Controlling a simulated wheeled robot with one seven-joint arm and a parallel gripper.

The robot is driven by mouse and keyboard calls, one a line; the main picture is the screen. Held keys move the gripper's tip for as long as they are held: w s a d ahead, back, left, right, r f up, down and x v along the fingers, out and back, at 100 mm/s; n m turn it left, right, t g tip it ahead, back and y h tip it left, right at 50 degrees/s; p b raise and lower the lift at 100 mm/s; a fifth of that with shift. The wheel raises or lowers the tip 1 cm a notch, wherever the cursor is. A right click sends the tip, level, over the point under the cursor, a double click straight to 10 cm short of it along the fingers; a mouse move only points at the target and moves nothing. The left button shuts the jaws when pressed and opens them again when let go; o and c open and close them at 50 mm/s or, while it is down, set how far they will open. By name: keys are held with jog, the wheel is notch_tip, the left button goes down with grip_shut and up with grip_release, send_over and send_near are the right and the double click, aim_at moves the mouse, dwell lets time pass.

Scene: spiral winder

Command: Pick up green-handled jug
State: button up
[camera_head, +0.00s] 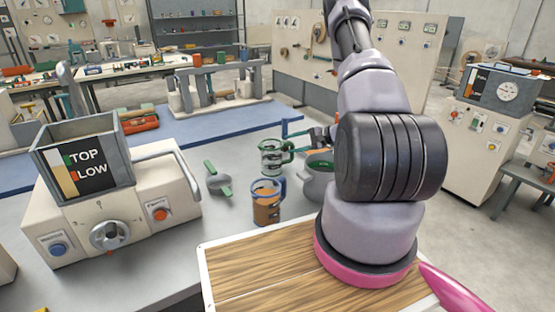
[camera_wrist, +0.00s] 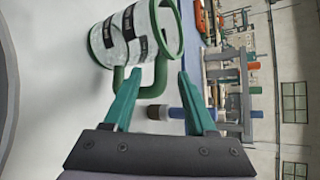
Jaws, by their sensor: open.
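The green-handled jug (camera_head: 273,158) is clear with a green rim and stands on the grey table, beyond the blue-handled jug. In the wrist view the jug (camera_wrist: 122,38) appears on its side at the top, with dark printed bands. My gripper (camera_wrist: 160,74) is open, with teal fingers. Its fingertips are on either side of the jug's green handle (camera_wrist: 150,88) in that view; I cannot tell whether they touch it. In the head view my gripper (camera_head: 309,136) is just right of the jug, partly hidden by my arm.
A blue-handled jug (camera_head: 266,205) with brown contents stands in front. A grey pot (camera_head: 314,188) with green contents is close on the right, partly behind my arm. A hopper machine (camera_head: 110,205) and a wooden-topped board (camera_head: 262,268) flank the table front.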

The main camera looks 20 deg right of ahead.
jog(key=shift+w+a+f, duration=0.1)
jog(key=shift+w+a, duration=0.05)
jog(key=shift+a, duration=0.05)
grip_shut()
dwell(1.3)
